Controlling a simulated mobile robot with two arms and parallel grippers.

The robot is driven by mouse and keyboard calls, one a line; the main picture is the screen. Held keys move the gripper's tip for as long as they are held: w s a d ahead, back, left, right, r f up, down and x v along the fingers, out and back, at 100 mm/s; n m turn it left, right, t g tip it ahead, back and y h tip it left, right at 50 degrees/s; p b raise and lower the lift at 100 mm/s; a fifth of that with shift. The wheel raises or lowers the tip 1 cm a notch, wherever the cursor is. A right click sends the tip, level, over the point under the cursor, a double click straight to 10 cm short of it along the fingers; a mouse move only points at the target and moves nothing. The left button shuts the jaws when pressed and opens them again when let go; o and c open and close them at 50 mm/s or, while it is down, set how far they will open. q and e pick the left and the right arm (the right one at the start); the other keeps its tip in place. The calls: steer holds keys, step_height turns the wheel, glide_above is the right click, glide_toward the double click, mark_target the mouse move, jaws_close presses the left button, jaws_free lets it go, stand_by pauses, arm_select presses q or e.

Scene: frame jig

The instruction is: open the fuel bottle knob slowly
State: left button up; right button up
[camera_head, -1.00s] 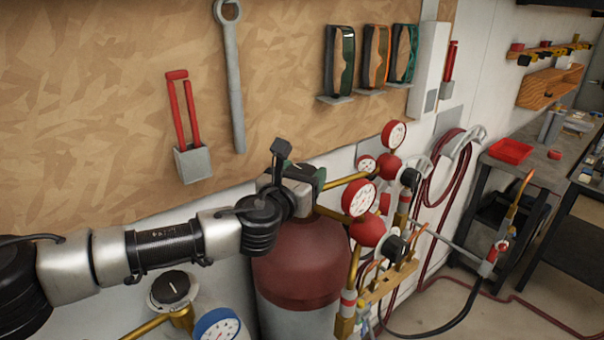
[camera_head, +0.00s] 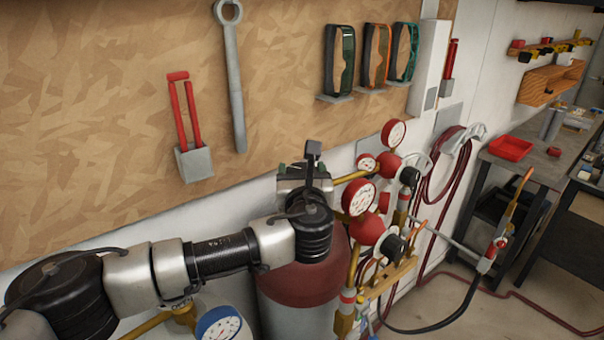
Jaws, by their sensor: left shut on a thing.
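The fuel bottle (camera_head: 305,285) is a dark red cylinder with a paler lower body, standing against the wall in the lower middle. My left arm comes in from the left and reaches over its top. My left gripper (camera_head: 302,174) is at the bottle's valve and shut on the fuel bottle knob. The knob is mostly hidden behind the gripper and wrist, with only small dark green bits showing at its edge. The fingertips are hard to make out. My right gripper is not in view.
Red regulators with white gauges (camera_head: 359,196) stand close to the right of the gripper. A blue-rimmed gauge (camera_head: 218,325) is below the arm. A wrench (camera_head: 234,80) and a red-handled tool (camera_head: 184,110) hang on the board behind. A red tray (camera_head: 510,148) sits on the right bench.

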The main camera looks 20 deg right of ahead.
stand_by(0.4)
arm_select(q)
steer(key=o, duration=0.9)
steer(key=shift+o, duration=0.2)
steer(key=shift+s, duration=0.1)
steer(key=shift+s+a, duration=0.1)
steer(key=shift+s, duration=0.25)
steer(key=b+v, duration=0.3)
steer(key=v, duration=0.7)
steer(key=shift+b, duration=0.35)
steer(key=shift+w, duration=0.1)
